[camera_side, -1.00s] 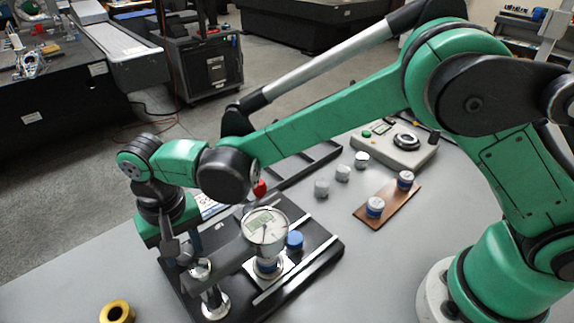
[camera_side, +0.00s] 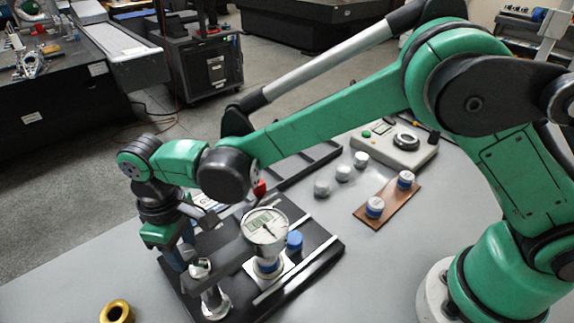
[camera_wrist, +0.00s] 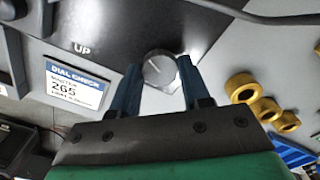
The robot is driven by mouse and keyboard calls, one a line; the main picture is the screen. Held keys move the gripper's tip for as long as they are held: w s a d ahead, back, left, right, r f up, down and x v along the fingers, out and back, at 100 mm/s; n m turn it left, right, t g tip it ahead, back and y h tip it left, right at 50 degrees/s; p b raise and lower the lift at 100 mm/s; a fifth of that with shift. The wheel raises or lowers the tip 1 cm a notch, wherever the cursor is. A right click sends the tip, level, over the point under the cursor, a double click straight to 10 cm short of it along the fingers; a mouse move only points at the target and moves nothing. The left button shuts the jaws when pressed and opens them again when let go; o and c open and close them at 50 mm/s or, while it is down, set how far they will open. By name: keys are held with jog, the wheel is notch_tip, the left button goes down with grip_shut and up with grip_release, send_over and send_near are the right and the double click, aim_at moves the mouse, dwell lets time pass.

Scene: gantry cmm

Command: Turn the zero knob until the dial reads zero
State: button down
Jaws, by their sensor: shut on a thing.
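The dial gauge (camera_side: 266,224) has a round white face with a dark needle, in the middle of the side view. Its needle points to the lower right, but the scale is too small to read. The zero knob (camera_wrist: 160,70) is a round grey knob with a white mark, seen from above in the wrist view. My gripper (camera_wrist: 159,72) has its two blue fingers on either side of the knob and is shut on it. In the side view my gripper (camera_side: 193,264) points down at the left of the dial, and its fingers partly hide the knob.
Several gold rings (camera_wrist: 263,108) lie to the right. A blue-capped piece (camera_side: 295,241) stands beside the dial. White pieces (camera_side: 342,173) and a brown board (camera_side: 388,205) stand farther right.

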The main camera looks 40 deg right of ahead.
aim_at(184, 252)
jog(key=shift+n, duration=0.3)
dwell(0.4)
jog(key=shift+c, duration=2.1)
grip_release()
jog(key=shift+r, duration=2.85)
